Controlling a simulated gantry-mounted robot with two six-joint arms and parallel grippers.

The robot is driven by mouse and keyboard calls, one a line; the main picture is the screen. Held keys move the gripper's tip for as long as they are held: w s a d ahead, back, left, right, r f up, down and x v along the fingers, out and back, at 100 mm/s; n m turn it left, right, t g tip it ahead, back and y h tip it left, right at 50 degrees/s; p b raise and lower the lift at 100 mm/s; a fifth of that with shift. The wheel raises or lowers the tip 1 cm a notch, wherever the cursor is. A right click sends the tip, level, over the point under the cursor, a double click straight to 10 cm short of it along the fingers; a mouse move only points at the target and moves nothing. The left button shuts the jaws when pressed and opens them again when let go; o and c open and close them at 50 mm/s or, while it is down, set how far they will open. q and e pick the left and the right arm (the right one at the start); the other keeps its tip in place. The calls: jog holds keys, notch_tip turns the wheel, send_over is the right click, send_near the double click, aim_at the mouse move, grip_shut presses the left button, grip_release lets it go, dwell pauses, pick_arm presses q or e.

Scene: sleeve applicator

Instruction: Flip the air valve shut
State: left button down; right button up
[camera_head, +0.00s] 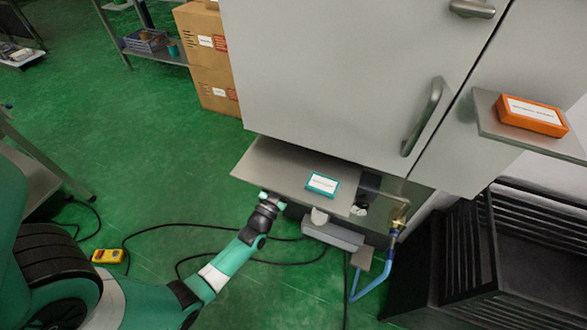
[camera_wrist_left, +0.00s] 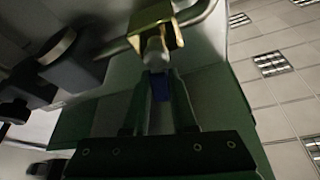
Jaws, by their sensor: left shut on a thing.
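The brass air valve (camera_wrist_left: 155,27) sits at the top of the left wrist view, on a bent metal pipe. A pale stem and a blue handle (camera_wrist_left: 159,86) extend from it towards my gripper. My left gripper (camera_wrist_left: 160,92) is shut on the blue handle, with one finger on each side. In the head view, a brass fitting (camera_head: 400,212) with a blue hose (camera_head: 374,284) stands right of the shelf. My left arm reaches from the lower left to the shelf's front edge; its fingertips are hidden there. My right gripper is not in view.
A grey cabinet (camera_head: 330,80) stands above the metal shelf (camera_head: 268,163), which carries a teal labelled box (camera_head: 322,184). An orange box (camera_head: 532,115) lies on a side shelf. A black rack (camera_head: 460,260) stands at lower right. Cables cross the green floor.

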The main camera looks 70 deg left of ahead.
pick_arm(q)
jog(key=shift+s+a+r+n+g+y, duration=0.15)
jog(key=shift+n+g+y, duration=0.2)
jog(key=shift+n, duration=0.5)
jog(key=shift+s+a+f+n+g+y, duration=0.1)
jog(key=shift+n+y, duration=0.35)
jog(key=shift+n, duration=0.45)
jog(key=shift+s+a+r+n+g+y, duration=0.15)
jog(key=shift+n+g+y, duration=0.2)
jog(key=shift+n, duration=0.5)
jog(key=shift+f, duration=0.1)
jog(key=c, duration=0.7)
grip_release()
jog(key=p+v, duration=0.2)
jog(key=v, duration=0.9)
jog(key=shift+s+d+f, duration=0.2)
jog(key=shift+s, duration=0.05)
